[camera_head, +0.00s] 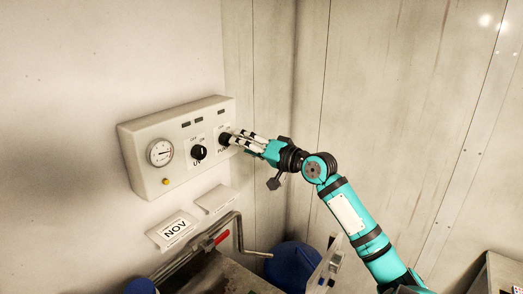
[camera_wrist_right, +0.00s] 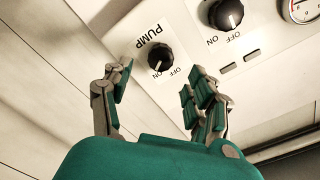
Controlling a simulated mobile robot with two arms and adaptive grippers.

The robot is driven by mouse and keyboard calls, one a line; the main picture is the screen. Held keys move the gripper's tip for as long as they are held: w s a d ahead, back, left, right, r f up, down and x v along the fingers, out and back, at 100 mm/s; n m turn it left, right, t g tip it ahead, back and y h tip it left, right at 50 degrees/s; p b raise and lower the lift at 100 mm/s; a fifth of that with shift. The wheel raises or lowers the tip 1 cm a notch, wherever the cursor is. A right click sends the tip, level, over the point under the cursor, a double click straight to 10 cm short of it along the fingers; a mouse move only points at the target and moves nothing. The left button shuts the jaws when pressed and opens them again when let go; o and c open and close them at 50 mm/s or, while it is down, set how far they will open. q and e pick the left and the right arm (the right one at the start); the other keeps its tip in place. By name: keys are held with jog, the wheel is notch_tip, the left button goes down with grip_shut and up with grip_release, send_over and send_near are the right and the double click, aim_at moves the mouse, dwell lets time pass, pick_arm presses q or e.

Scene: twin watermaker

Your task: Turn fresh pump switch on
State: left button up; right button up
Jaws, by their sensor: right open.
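The pump switch is a black rotary knob (camera_wrist_right: 160,56) under the label "PUMP", with ON and OFF marks, in the right wrist view. In the head view the knob (camera_head: 225,139) shows at the right part of the white control panel (camera_head: 150,187), partly covered by my fingers. My right gripper (camera_head: 232,138) is at the panel in front of this knob. In the right wrist view its open fingers (camera_wrist_right: 158,85) stand on either side of the knob, with no clear contact visible. My left gripper is not in view.
A second black knob marked UV (camera_head: 199,152) sits beside the pump knob. Below are white labels (camera_head: 172,229), a pipe with a red handle (camera_head: 214,239) and a blue object (camera_head: 292,266).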

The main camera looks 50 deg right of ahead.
jog(key=s, duration=0.6)
jog(key=shift+s+d+r, duration=0.15)
jog(key=shift+s+d, duration=0.1)
jog(key=shift+s, duration=0.1)
